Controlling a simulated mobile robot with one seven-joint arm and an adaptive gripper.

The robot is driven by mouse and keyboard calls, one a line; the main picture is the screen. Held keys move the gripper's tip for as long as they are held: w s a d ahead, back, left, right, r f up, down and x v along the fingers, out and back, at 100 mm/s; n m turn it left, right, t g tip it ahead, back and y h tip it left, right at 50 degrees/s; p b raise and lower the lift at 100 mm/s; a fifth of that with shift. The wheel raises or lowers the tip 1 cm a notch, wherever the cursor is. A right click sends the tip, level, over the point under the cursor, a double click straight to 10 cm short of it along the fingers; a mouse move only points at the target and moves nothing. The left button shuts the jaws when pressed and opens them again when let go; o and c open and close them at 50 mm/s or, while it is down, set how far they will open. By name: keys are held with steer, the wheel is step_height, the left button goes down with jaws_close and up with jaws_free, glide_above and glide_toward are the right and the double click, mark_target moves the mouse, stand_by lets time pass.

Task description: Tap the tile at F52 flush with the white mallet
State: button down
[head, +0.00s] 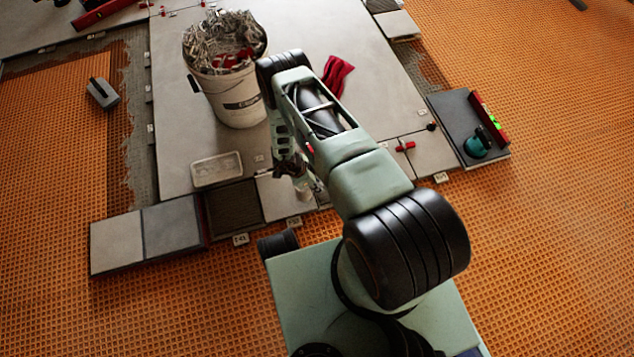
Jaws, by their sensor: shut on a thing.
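My gripper (291,168) is low over the front row of tiles, partly hidden by my own arm. It is shut on what looks like the white mallet (304,191), whose pale head shows just below the fingers; its handle is mostly hidden. The head is close above or on a light grey tile (275,197) in the front row; I cannot tell whether they touch. Small tags stand along the front edge, one beside this tile (294,222). The tags are too small to read surely, so I cannot tell which tile is F52.
A white bucket (238,103) full of clips stands behind my gripper, with a red cloth (337,75) to its right. A pale shallow tray (217,169) lies to the left. A dark tile with a teal tool (477,144) and a level (488,117) is at right. Orange matting surrounds the tiles.

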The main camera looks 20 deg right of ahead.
step_height(320, 180, down, 2)
steer(key=shift+b, duration=0.4)
step_height(320, 180, up, 5)
steer(key=p, duration=0.3)
steer(key=shift+f, duration=0.2)
step_height(320, 180, down, 5)
steer(key=b, duration=0.3)
step_height(320, 180, up, 5)
steer(key=p, duration=0.3)
